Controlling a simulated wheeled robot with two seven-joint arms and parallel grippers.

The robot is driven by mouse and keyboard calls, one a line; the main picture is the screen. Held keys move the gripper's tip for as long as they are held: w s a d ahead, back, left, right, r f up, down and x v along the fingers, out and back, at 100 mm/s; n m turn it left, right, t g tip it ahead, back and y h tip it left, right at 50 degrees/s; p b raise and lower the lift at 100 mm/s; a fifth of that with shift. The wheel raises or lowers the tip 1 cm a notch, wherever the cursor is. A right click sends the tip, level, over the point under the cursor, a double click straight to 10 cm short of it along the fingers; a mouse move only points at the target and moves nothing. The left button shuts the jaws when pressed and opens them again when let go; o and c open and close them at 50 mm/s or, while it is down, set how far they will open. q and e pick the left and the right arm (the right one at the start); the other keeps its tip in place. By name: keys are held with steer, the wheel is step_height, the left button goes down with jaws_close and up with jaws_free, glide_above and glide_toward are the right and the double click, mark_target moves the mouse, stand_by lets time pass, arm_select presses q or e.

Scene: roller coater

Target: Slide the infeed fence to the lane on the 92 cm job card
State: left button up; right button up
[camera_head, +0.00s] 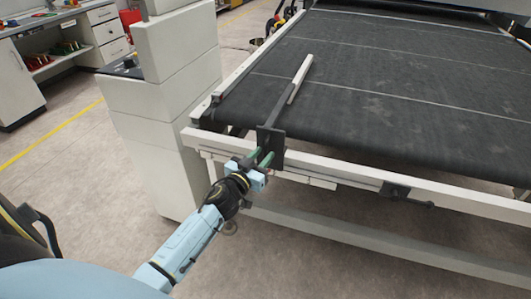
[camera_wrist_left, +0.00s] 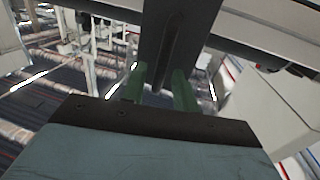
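The infeed fence shows in the head view as a pale bar (camera_head: 300,79) on a dark arm, lying over the near left part of the black belt (camera_head: 385,85). Its dark bracket plate (camera_head: 272,142) sits at the front rail (camera_head: 330,174). My left gripper (camera_head: 262,158) is at this bracket, its two green fingers pointing at it. In the left wrist view, the green fingers (camera_wrist_left: 159,85) stand apart with the dark bracket (camera_wrist_left: 175,35) between or just behind them; whether they press on it cannot be told. My right gripper and the job card are not in view.
A pale cabinet (camera_head: 155,120) stands close left of the belt and my left arm. A second dark clamp (camera_head: 395,190) with a lever sits farther right on the front rail. A workbench (camera_head: 60,50) with drawers is at the back left. Bare floor lies between.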

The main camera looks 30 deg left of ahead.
arm_select(q)
steer(key=shift+w, duration=1.15)
jaws_close()
